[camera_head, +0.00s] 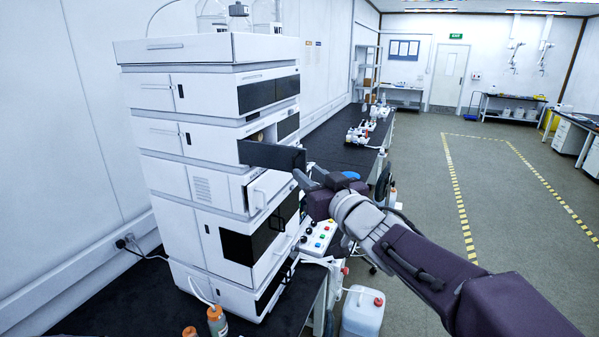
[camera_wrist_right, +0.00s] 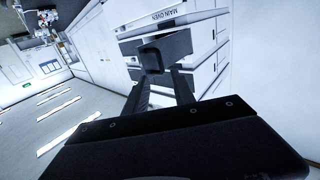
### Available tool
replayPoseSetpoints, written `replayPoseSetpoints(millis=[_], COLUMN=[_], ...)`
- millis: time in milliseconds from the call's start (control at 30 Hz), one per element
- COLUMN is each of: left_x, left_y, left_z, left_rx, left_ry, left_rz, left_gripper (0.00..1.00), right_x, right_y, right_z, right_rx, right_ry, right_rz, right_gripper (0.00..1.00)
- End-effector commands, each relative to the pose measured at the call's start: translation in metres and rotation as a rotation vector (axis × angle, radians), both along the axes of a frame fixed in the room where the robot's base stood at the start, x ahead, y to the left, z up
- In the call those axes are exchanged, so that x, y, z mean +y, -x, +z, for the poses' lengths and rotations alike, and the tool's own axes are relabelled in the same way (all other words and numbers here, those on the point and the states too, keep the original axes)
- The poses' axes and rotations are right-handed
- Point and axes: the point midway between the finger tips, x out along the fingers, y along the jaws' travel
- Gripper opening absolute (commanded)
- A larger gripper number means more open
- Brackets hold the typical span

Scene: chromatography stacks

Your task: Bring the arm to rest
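My right arm comes in from the lower right in the head view. Its gripper (camera_head: 305,174) is beside the outer end of a dark door (camera_head: 268,155) that stands swung open on the white chromatography stack (camera_head: 165,95). In the right wrist view the two fingers of the gripper (camera_wrist_right: 160,88) are apart, with a gap between them. The dark door (camera_wrist_right: 176,46) lies just beyond the fingertips there. I cannot tell whether a finger touches it. Nothing shows held. My left gripper is not in view.
The stack stands on a dark bench (camera_head: 130,305) along the left wall. A bottle with an orange cap (camera_head: 217,320) stands at its front. A white canister (camera_head: 362,312) is on the floor below the arm. The floor (camera_head: 415,165) to the right is clear.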

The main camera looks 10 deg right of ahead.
Motion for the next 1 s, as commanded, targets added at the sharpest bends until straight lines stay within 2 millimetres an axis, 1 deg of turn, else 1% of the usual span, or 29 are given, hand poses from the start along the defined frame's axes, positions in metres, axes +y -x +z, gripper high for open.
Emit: replayPoseSetpoints(millis=[33, 100, 200, 467, 500, 533, 567, 633, 667, 700, 767, 800, 867, 900, 967, 1000], left_x=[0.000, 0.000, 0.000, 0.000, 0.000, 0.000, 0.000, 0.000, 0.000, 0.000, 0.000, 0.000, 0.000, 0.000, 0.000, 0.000], left_y=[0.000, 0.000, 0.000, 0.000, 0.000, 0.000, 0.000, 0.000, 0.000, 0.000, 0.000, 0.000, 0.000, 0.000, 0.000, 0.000], left_z=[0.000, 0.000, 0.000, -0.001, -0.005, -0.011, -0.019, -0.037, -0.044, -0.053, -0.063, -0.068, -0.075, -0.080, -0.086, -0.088], left_rx=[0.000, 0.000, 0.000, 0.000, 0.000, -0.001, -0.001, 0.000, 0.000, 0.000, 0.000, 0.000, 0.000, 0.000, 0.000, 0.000], left_ry=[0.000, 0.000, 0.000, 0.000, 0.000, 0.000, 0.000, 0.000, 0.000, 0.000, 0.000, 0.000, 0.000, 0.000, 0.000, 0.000], left_rz=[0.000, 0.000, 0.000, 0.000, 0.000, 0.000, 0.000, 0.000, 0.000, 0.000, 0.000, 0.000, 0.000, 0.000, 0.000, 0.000], left_gripper=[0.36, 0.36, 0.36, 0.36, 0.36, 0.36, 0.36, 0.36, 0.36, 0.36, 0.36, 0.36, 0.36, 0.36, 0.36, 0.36], right_x=[-0.003, -0.006, -0.007, -0.007, -0.006, -0.004, -0.002, 0.004, 0.004, 0.000, -0.009, -0.016, -0.027, -0.033, -0.042, -0.047], right_y=[0.009, 0.017, 0.023, 0.023, 0.023, 0.022, 0.020, 0.015, 0.012, 0.010, 0.012, 0.017, 0.030, 0.043, 0.069, 0.089], right_z=[0.001, 0.001, 0.001, 0.001, -0.004, -0.013, -0.026, -0.070, -0.094, -0.130, -0.185, -0.221, -0.274, -0.309, -0.357, -0.385], right_rx=[-0.003, -0.003, -0.001, -0.001, 0.000, 0.005, 0.016, 0.076, 0.117, 0.189, 0.311, 0.394, 0.528, 0.622, 0.771, 0.872], right_ry=[0.000, -0.001, -0.002, -0.002, -0.002, -0.003, -0.003, -0.018, -0.037, -0.063, -0.084, -0.086, -0.077, -0.065, -0.040, -0.019], right_rz=[-0.002, -0.001, -0.001, 0.000, 0.002, 0.006, 0.011, 0.023, 0.016, -0.012, -0.071, -0.113, -0.175, -0.213, -0.262, -0.287], right_gripper=[0.31, 0.31, 0.31, 0.31, 0.31, 0.31, 0.31, 0.31, 0.31, 0.31, 0.31, 0.31, 0.31, 0.31, 0.31, 0.31])
